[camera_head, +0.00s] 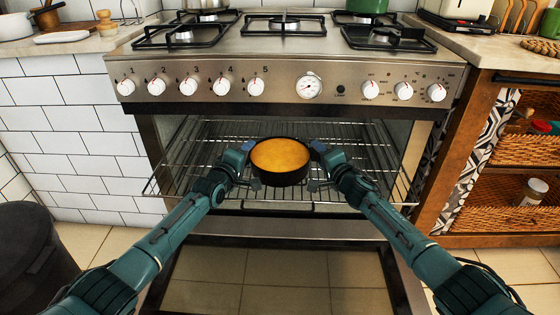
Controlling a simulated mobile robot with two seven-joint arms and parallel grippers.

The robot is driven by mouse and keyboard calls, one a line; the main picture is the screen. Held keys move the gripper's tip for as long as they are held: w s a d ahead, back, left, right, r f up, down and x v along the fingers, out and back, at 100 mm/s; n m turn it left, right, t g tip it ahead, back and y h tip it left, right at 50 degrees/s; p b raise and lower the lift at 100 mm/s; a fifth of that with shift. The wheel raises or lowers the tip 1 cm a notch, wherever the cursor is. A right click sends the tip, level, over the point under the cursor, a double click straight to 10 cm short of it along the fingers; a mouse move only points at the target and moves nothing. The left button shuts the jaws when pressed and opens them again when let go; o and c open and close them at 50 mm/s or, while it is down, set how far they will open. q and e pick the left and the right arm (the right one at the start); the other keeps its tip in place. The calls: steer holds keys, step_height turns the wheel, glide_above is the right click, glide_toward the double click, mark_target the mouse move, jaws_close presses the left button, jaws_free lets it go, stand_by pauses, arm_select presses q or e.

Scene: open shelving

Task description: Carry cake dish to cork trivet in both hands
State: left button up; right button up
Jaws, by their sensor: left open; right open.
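The cake dish (280,177), a round dark pan with a golden cake in it, sits level over the wire oven rack in the middle of the head view. My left gripper (247,164) is open at the dish's left side. My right gripper (317,165) is open at its right side. Both are very close to the dish wall; I cannot tell whether they touch it. A brown, braided-looking round mat (541,46), which may be the cork trivet, lies on the right counter, partly cut off by the picture edge.
The wire rack (213,140) extends out of the open oven, above its lowered door (270,275). The knob panel (290,88) and hob are above. A dark bin (32,255) stands at left. The right counter holds a white appliance (462,10) and utensils.

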arm_select(q)
steer(key=shift+w, duration=0.4)
arm_select(e)
steer(key=shift+w+a+f, duration=0.1)
steer(key=shift+w+a, duration=0.15)
steer(key=shift+w, duration=0.05)
arm_select(q)
steer(key=shift+d, duration=0.1)
steer(key=c, duration=0.9)
arm_select(e)
steer(key=c, duration=0.9)
arm_select(q)
jaws_close()
arm_select(e)
jaws_close()
arm_select(q)
steer(key=shift+s+f, duration=0.1)
steer(key=shift+f, duration=0.05)
arm_select(e)
steer(key=shift+s, duration=0.1)
